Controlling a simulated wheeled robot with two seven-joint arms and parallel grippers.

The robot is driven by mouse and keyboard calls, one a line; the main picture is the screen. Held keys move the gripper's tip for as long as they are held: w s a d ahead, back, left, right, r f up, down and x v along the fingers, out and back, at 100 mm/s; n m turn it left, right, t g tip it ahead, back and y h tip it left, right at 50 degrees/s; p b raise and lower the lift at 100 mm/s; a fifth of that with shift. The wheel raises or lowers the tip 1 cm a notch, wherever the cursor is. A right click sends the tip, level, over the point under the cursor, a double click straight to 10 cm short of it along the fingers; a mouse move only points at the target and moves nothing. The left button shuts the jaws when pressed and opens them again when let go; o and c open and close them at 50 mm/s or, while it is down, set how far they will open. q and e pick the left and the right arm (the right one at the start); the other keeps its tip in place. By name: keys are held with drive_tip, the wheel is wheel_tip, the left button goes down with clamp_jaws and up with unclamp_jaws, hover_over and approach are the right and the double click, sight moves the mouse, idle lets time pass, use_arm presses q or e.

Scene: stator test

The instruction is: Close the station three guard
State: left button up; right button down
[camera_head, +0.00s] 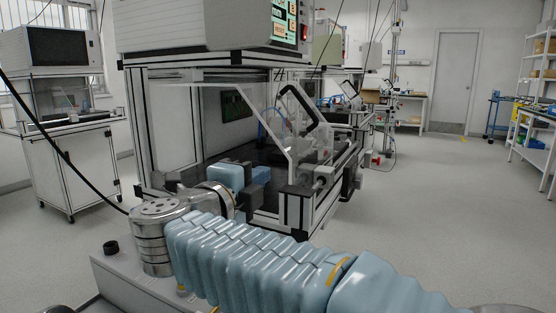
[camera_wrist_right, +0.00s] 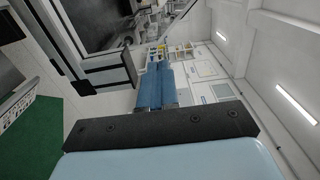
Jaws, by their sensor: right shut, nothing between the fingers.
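The guard (camera_head: 279,125) is a clear panel with a black bar handle (camera_head: 301,103) on the front of the nearest station. It stands raised and tilted, with open space under it and to its left. My right gripper (camera_head: 265,174) is low in front of the station opening, left of and below the handle, apart from it. I cannot make out the guard's handle clearly in that view. My left gripper is not in view.
The station's aluminium frame (camera_head: 297,213) with black end caps stands close to my right gripper. A lit screen (camera_head: 286,21) is above. Another enclosed station (camera_head: 62,118) stands at left. Open floor (camera_head: 420,225) lies to the right, with shelves (camera_head: 535,70) beyond.

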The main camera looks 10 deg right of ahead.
sight(288, 157)
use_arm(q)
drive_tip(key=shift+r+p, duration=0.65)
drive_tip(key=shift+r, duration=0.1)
use_arm(e)
drive_tip(key=x, duration=0.9)
drive_tip(key=shift+w+d, duration=0.2)
drive_tip(key=shift+d, duration=0.05)
